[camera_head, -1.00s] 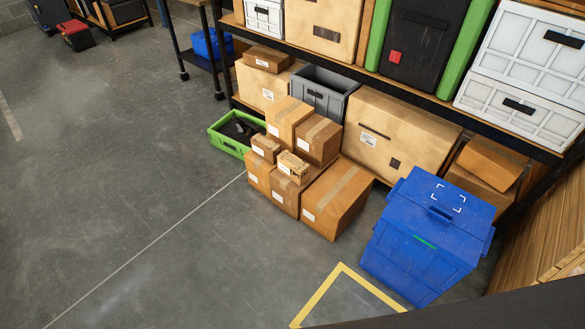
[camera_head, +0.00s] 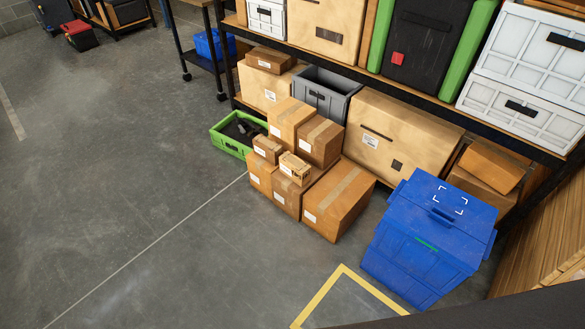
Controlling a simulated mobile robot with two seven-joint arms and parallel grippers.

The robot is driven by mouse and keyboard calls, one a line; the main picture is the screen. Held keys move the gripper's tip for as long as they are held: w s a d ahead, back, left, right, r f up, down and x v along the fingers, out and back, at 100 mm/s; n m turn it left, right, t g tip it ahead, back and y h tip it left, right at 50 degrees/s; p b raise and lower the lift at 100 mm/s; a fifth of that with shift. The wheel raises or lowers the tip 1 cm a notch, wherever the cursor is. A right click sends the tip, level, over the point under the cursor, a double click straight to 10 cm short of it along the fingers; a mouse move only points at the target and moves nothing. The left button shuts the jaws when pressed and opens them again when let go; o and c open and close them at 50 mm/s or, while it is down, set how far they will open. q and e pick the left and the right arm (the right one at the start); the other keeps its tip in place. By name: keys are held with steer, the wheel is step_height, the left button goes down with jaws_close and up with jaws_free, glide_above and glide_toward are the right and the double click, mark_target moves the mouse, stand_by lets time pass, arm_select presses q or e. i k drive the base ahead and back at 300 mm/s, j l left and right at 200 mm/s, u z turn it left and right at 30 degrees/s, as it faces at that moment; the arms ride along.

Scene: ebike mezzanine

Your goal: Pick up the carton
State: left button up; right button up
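Several brown cartons are stacked on the floor in the middle of the head view; I cannot tell which one the task means. A large carton (camera_head: 340,198) is at the front right of the stack. A small light carton (camera_head: 295,167) with dark markings lies on top of the front boxes. A small brown carton (camera_head: 267,148) sits just left of it. Two more cartons stand behind, one taller (camera_head: 291,124) and one to its right (camera_head: 320,140). Neither of my grippers is in view.
A blue lidded crate (camera_head: 430,238) stands right of the stack. A green crate (camera_head: 232,146) with dark contents is at its left. Behind is a shelf with a grey bin (camera_head: 322,92) and a large box (camera_head: 395,140). The floor (camera_head: 120,200) at left is clear.

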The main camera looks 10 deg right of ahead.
mark_target(298, 171)
steer(key=i+l, duration=0.1)
steer(key=i, duration=0.8)
steer(key=i+u, duration=0.15)
steer(key=i, duration=0.75)
steer(key=l, duration=0.1)
